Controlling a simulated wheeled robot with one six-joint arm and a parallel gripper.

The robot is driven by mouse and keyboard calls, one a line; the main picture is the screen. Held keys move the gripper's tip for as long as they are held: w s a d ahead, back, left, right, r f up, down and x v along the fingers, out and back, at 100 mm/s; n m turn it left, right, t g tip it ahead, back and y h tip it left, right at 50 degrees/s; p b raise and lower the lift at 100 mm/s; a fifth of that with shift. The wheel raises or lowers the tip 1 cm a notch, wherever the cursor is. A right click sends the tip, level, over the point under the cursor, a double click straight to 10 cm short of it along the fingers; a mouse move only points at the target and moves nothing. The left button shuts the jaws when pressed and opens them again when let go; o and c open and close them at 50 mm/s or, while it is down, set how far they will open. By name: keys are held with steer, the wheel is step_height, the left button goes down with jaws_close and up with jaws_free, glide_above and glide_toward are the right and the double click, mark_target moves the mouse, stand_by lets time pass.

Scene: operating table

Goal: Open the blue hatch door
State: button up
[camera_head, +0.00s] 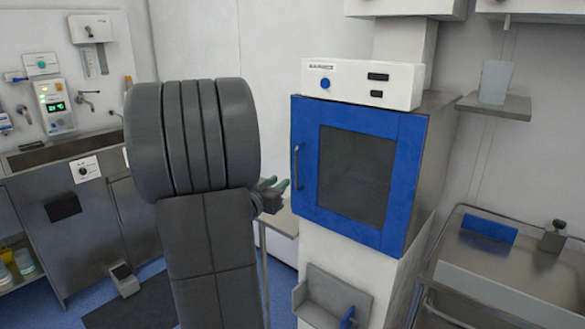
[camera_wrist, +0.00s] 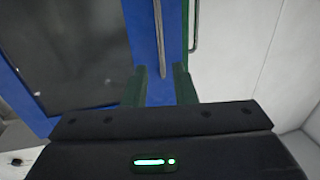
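The blue hatch door (camera_head: 403,185) with its dark window is closed on the front of the white and steel cabinet. Its slim vertical metal handle (camera_head: 297,168) is on the door's left edge. In the wrist view the handle (camera_wrist: 159,35) runs down toward the gap between my fingers. My gripper (camera_head: 274,186) is just left of and below the handle in the head view, partly hidden by my arm. In the wrist view my gripper (camera_wrist: 160,75) is open, its two green fingers apart with the blue door frame (camera_wrist: 143,35) behind them. Contact with the handle cannot be told.
A second thin metal bar (camera_wrist: 194,25) stands right of the handle in the wrist view, before a pale wall (camera_wrist: 240,50). A grey bracket (camera_head: 330,300) sticks out below the door. A steel trolley (camera_head: 500,275) stands right. A sink counter (camera_head: 75,150) is left.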

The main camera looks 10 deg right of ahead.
glide_above(296, 186)
steer(key=shift+w+d, duration=0.1)
steer(key=shift+w, duration=0.2)
jaws_close()
